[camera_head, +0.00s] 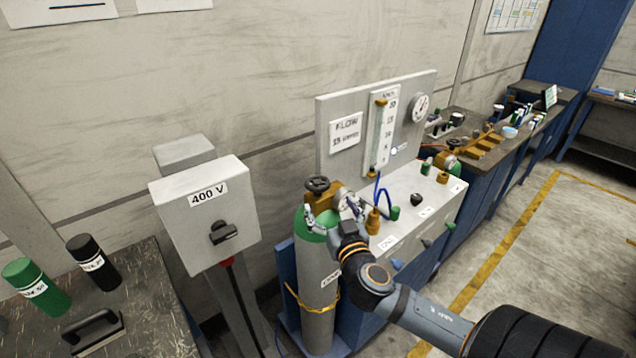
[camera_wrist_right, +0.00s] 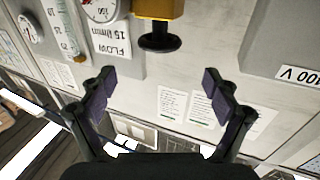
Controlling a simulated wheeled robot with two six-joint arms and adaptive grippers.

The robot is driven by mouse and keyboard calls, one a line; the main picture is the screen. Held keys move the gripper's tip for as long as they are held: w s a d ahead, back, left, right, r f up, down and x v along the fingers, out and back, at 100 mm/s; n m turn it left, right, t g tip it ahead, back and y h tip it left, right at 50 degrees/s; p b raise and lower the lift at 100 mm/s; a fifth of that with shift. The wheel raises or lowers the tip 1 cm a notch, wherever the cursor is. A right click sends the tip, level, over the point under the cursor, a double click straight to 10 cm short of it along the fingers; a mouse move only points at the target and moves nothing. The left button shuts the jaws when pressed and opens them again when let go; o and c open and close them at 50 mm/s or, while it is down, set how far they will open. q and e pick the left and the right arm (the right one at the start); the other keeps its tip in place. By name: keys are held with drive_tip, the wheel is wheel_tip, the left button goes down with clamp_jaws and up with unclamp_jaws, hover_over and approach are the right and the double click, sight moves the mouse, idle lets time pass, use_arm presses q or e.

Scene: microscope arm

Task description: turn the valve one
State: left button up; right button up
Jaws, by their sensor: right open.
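A dark round valve handwheel (camera_head: 317,184) sits on a brass fitting above the green shoulder of a grey gas cylinder (camera_head: 318,272). In the right wrist view, which is upside down, a black valve knob (camera_wrist_right: 159,42) hangs from a brass body, centred beyond the fingertips. My right gripper (camera_head: 332,213) is at the cylinder's top, just below the handwheel in the picture. Its fingers (camera_wrist_right: 158,88) are spread wide with nothing between them; a gap to the knob shows. My left gripper is in neither view.
A flow panel (camera_head: 346,162) with a gauge stands behind the cylinder, above a grey box with coloured fittings (camera_head: 415,205). A 400 V switch box (camera_head: 207,212) stands to the left. A yellow strap (camera_head: 311,302) rings the cylinder. Open floor (camera_head: 540,240) lies to the right.

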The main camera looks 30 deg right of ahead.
sight(317, 182)
drive_tip(key=p+x, duration=0.3)
drive_tip(key=x, duration=0.7)
drive_tip(key=shift+w, duration=0.25)
drive_tip(key=shift+f, duration=0.1)
drive_tip(key=c, duration=1.2)
drive_tip(key=shift+o, duration=0.2)
drive_tip(key=m+g+h+b, duration=0.1)
drive_tip(key=b, duration=0.1)
drive_tip(key=m+h+b, duration=0.1)
drive_tip(key=h+b, duration=0.1)
drive_tip(key=b, duration=0.1)
drive_tip(key=shift+f+m+g+h+b, duration=0.3)
drive_tip(key=shift+f+m+g+b, duration=0.05)
drive_tip(key=shift+m+g, duration=0.05)
drive_tip(key=shift+r+m+g+h+b, duration=0.3)
drive_tip(key=shift+h+b, duration=0.1)
drive_tip(key=shift+h, duration=0.2)
drive_tip(key=o, duration=1.2)
drive_tip(key=shift+c, duration=0.2)
